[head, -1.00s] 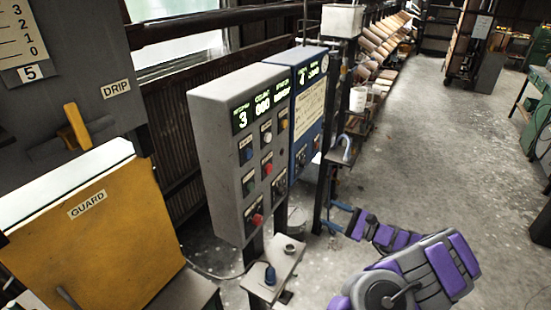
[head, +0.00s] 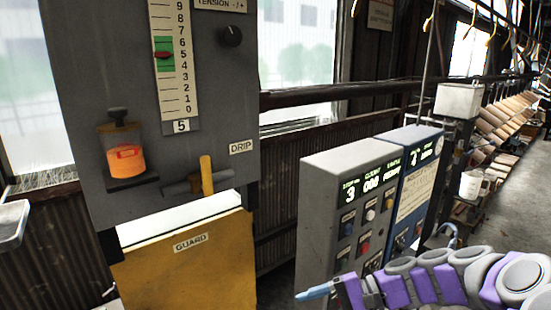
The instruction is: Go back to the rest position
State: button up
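My arm, with grey and purple links, reaches in from the lower right of the head view. My gripper (head: 314,292) points left, its pale blue fingertip low in front of the grey control box (head: 345,165). The fingers are seen side-on and overlap, so I cannot tell whether they are open or shut. No object shows at the fingertips. I cannot tell how far the gripper is from the box.
A yellow guard panel (head: 190,275) and a grey machine panel with a yellow-handled lever (head: 206,175) stand at the left. A blue box (head: 416,180) adjoins the grey control box. Racks of parts (head: 505,125) line the right, beside a strip of floor.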

jog(key=s+a+f+n+g+h, duration=0.1)
jog(key=s+a+n+h, duration=0.15)
jog(key=s, duration=0.45)
jog(key=s+a+n+g+h, duration=0.15)
jog(key=s+h, duration=0.25)
jog(key=s, duration=0.4)
jog(key=s+d+f+n+t+h, duration=0.1)
jog(key=s+d+f+n+h, duration=0.1)
jog(key=s+d+h, duration=0.5)
jog(key=s+d+f, duration=0.1)
jog(key=s+d, duration=0.1)
jog(key=s, duration=0.2)
jog(key=shift+s+d+n, duration=0.3)
jog(key=shift+s+d, duration=0.1)
jog(key=shift+f, duration=0.1)
jog(key=shift+c, duration=0.4)
